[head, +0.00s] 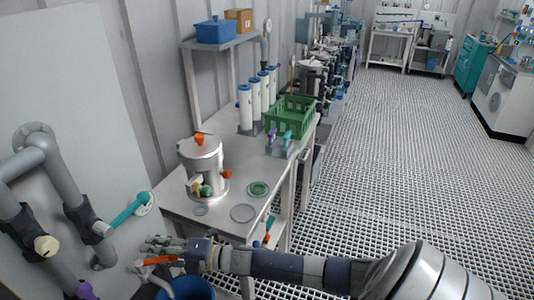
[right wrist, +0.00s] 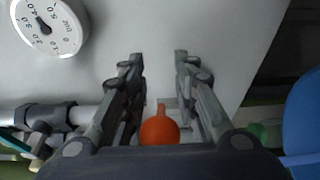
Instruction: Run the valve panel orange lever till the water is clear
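The orange lever (head: 158,260) is at the lower left of the head view, by the grey pipes of the white panel (head: 70,110). My right gripper (head: 156,247) reaches in from the right and is at the lever. In the right wrist view its two fingers (right wrist: 160,75) are spread apart, and the orange lever (right wrist: 160,130) shows in the gap between them. I cannot tell whether a finger touches it. A blue bucket (head: 192,288) stands below the gripper; it shows at the right edge of the wrist view (right wrist: 304,110). No water is visible. My left gripper is out of view.
A teal lever (head: 127,211) and a purple handle (head: 85,290) are on the panel's pipes. A round gauge (right wrist: 48,26) is on the panel. A bench (head: 226,216) with a steel vessel (head: 203,158) and a green crate (head: 291,116) stands behind. The grating floor at right is clear.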

